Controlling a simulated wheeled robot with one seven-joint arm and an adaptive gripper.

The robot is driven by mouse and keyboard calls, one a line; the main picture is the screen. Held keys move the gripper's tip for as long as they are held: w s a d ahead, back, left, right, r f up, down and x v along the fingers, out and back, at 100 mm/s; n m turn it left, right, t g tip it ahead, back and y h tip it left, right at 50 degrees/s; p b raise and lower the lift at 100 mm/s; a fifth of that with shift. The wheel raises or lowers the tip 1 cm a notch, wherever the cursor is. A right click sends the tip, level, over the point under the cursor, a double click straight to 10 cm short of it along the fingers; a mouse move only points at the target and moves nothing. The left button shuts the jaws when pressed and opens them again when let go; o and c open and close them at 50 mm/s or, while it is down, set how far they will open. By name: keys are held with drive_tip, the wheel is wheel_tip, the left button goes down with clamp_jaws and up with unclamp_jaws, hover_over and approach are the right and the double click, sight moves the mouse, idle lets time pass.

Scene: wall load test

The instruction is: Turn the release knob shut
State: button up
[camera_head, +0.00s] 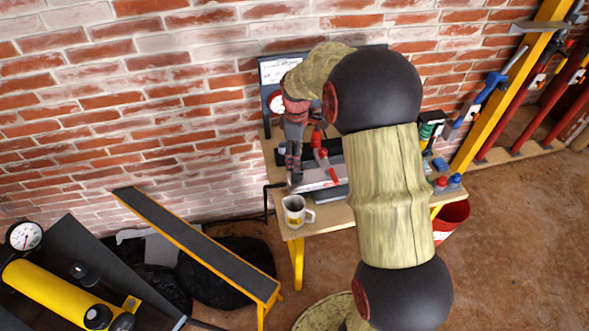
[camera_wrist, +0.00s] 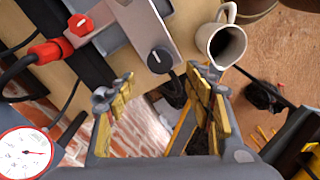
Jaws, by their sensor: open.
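A black round knob (camera_wrist: 160,60) with a white pointer line sits at the end of a grey metal block (camera_wrist: 150,22) in the wrist view. A red knob (camera_wrist: 80,25) is on the same block, beside a red hose fitting (camera_wrist: 46,53). No label shows which is the release knob. My gripper (camera_wrist: 155,84) has yellow-padded fingers, spread apart and empty, with the black knob just beyond the gap between their tips. In the head view my gripper (camera_head: 293,178) hangs over the bench's left part, by the grey block (camera_head: 318,179); the black knob is not discernible there.
A mug (camera_wrist: 222,40) stands close to the block; it also shows at the bench's (camera_head: 340,218) front-left corner (camera_head: 295,211). A white-faced gauge (camera_wrist: 24,153) is at lower left in the wrist view. Tools line the bench's right. A yellow cylinder (camera_head: 55,293) lies far left.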

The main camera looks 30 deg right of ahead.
sight(297, 176)
wheel_tip(297, 176, down, 8)
drive_tip(key=shift+r+b, duration=0.1)
drive_tip(key=shift+b, duration=1)
drive_tip(key=c, duration=0.3)
drive_tip(key=c, duration=0.7)
drive_tip(key=shift+c, duration=0.7)
